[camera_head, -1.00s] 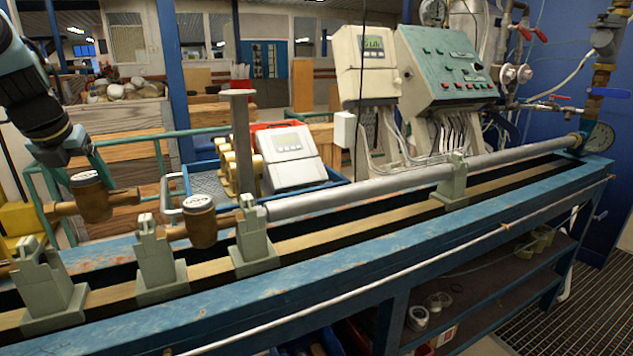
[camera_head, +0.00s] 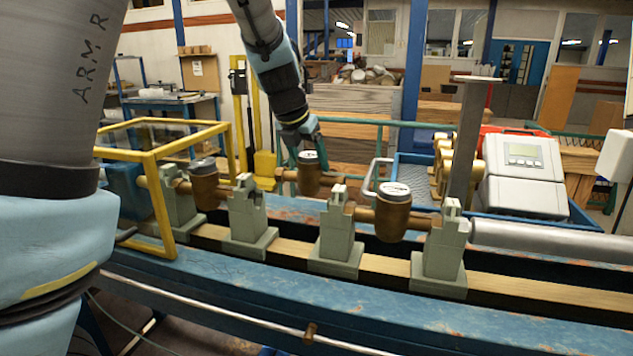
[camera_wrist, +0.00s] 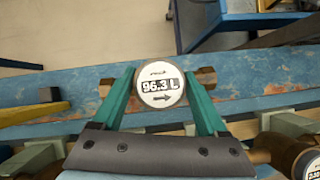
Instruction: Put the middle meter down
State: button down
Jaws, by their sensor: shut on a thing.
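The middle meter (camera_head: 309,178) is a brown brass body with pipe stubs and a round white face. In the wrist view the face (camera_wrist: 159,84) reads 96.3 L. My gripper (camera_wrist: 160,90) is shut on it, one green finger at each side. In the head view it appears upright behind the line of grey stands, near the gap between the second stand (camera_head: 248,218) and third stand (camera_head: 336,240). The wrist view shows it over the bench's blue rail. The left meter (camera_head: 203,186) and right meter (camera_head: 393,215) sit between stands.
A yellow frame (camera_head: 155,200) stands at the bench's left end. A grey post (camera_head: 465,140) rises behind the right meter, with a white meter box (camera_head: 522,175) beside it. A green railing (camera_head: 375,124) runs behind the bench. A long grey pipe (camera_head: 550,240) extends right.

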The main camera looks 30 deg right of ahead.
aim_at(310, 178)
jog(key=shift+f+b, duration=0.45)
jog(key=shift+f, duration=1.9)
jog(key=shift+f, duration=0.1)
grip_release()
jog(key=shift+f, duration=0.1)
jog(key=shift+r, duration=0.25)
jog(key=p+v, duration=0.2)
jog(key=v, duration=1)
jog(key=shift+f, duration=0.15)
